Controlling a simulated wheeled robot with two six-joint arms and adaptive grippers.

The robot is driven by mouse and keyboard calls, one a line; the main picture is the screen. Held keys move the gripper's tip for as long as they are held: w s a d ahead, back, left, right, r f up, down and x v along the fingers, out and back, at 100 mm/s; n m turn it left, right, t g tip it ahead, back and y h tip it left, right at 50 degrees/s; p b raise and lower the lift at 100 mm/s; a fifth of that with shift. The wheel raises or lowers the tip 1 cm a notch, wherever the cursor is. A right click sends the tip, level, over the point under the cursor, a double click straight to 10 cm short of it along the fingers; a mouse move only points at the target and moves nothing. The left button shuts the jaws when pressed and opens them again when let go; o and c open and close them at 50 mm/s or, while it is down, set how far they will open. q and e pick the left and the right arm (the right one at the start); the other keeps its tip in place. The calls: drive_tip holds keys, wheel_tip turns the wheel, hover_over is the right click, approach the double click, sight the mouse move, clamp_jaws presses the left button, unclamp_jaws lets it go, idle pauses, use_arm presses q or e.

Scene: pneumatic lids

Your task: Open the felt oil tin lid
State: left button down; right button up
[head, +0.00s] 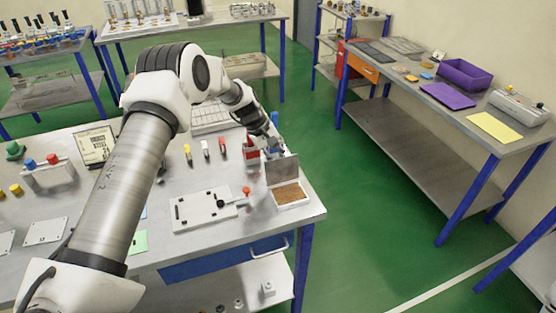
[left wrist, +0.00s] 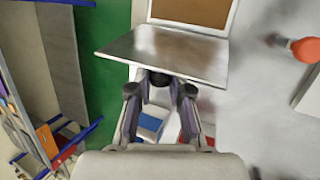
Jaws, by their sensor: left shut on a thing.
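The felt oil tin (head: 307,201) is a small white box near the right front corner of the near table, with a brown felt pad (head: 290,194) showing inside. Its grey metal lid (head: 282,170) stands raised at the tin's far side. In the left wrist view the lid (left wrist: 165,50) spans the space in front of my left gripper (left wrist: 173,85), and the tin's felt (left wrist: 190,12) shows beyond it. My left gripper is shut on the lid's free edge; in the head view the wrist and lid partly hide the fingertips. My right gripper is not in view.
A red item (head: 251,150) and a blue-and-white item (left wrist: 151,122) are near the gripper. The table's right edge is close.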

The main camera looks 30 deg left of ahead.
use_arm(q)
drive_tip(key=shift+f, duration=0.15)
drive_tip(key=c, duration=1.1)
unclamp_jaws()
drive_tip(key=v, duration=1.2)
drive_tip(key=shift+w, duration=0.1)
